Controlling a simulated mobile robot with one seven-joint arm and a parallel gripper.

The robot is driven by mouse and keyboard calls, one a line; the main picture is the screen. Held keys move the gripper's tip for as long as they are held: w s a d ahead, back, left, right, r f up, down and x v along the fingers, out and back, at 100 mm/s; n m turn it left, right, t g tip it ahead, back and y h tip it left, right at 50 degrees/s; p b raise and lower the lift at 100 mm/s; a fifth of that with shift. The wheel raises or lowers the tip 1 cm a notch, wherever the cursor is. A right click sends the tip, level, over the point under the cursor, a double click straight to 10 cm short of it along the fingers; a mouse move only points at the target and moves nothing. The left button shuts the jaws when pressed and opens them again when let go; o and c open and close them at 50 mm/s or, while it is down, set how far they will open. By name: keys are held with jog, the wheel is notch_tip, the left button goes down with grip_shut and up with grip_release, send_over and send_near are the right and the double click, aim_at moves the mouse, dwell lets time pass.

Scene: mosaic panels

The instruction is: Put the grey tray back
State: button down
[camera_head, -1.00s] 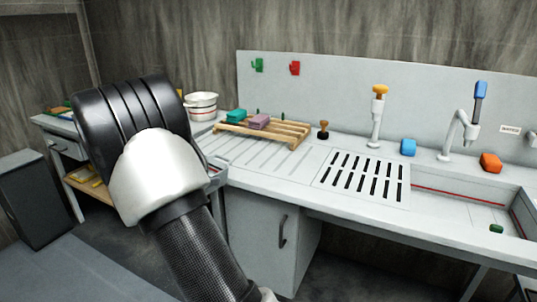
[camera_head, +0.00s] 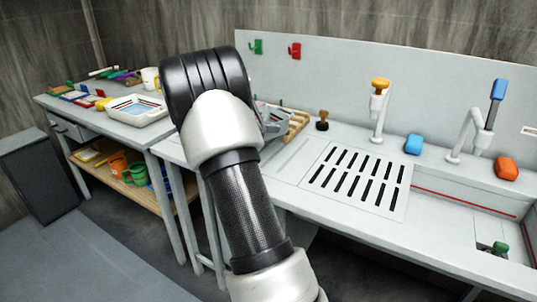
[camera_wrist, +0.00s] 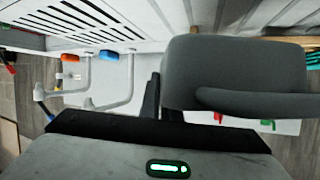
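My gripper is hidden behind my own wrist in the head view. In the wrist view my gripper (camera_wrist: 162,98) has its dark fingers close together, at the left end of a grey tray (camera_wrist: 235,70). The grey tray has rounded corners and a raised lip, and its edge appears pinched between the fingers. It hangs in the air in front of the counter. In the head view a grey piece (camera_head: 275,121) shows just right of my wrist; I cannot tell whether it is the tray or the hand.
A wooden rack (camera_head: 297,125) shows partly behind my arm, with a brown stamp (camera_head: 322,120) beside it. The slotted drainboard (camera_head: 358,180) is clear. Taps and a sink lie at the right. A left table (camera_head: 95,128) holds a pale basin (camera_head: 138,110) and small items.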

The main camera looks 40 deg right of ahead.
jog(key=shift+d, duration=0.15)
notch_tip(320, 180, down, 10)
jog(key=shift+r+b, duration=0.1)
jog(key=shift+b, duration=0.2)
jog(key=shift+f+b, duration=0.25)
jog(key=shift+b, duration=0.05)
jog(key=c, duration=2)
grip_release()
jog(key=shift+r, duration=0.15)
